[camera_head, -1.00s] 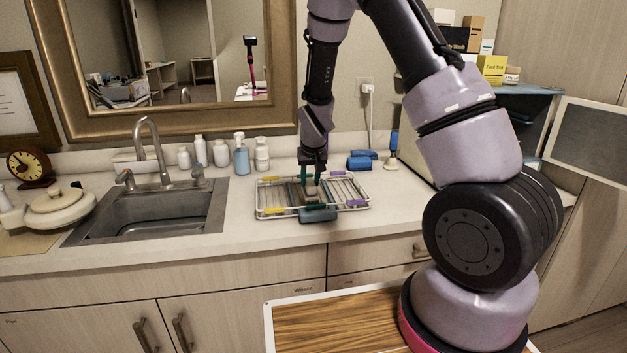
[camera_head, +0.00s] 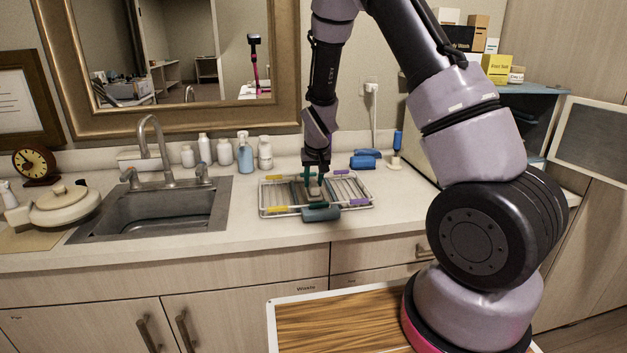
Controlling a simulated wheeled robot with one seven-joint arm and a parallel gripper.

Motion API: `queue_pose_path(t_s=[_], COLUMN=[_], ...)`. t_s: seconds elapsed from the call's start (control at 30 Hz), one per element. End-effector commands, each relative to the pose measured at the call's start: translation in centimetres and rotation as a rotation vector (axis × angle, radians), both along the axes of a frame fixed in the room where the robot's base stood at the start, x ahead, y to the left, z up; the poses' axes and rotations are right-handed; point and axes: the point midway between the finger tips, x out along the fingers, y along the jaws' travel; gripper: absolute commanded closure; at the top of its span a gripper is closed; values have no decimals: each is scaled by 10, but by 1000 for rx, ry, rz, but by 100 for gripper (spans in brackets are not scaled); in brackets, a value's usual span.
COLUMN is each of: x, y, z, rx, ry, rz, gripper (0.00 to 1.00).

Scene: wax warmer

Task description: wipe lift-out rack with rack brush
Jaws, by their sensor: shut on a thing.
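The lift-out rack (camera_head: 352,188) is a shallow silver wire rack with yellow and purple clips, lying flat on the counter right of the sink. My gripper (camera_head: 314,182) points down over its middle, with green fingertips shut on what looks like the rack brush. The brush shows a pale block between the fingers and a thick dark teal part (camera_head: 321,214) at the rack's front edge. The brush is low at the wires. Whether its underside touches them is hidden.
The sink (camera_head: 150,212) lies left of the rack, with several bottles (camera_head: 244,153) behind. Blue items (camera_head: 363,161) and a blue-handled upright tool (camera_head: 397,147) stand behind right. A mirror and wall back the counter. Bare counter lies in front of the rack.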

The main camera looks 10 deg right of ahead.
Motion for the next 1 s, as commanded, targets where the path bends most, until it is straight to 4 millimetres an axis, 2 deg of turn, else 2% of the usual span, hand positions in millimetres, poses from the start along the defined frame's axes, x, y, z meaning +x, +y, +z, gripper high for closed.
queue_pose_path(t_s=[1.0], x=[0], y=[0], z=[-10], rx=[0], ry=[0], rz=[0], gripper=[100])
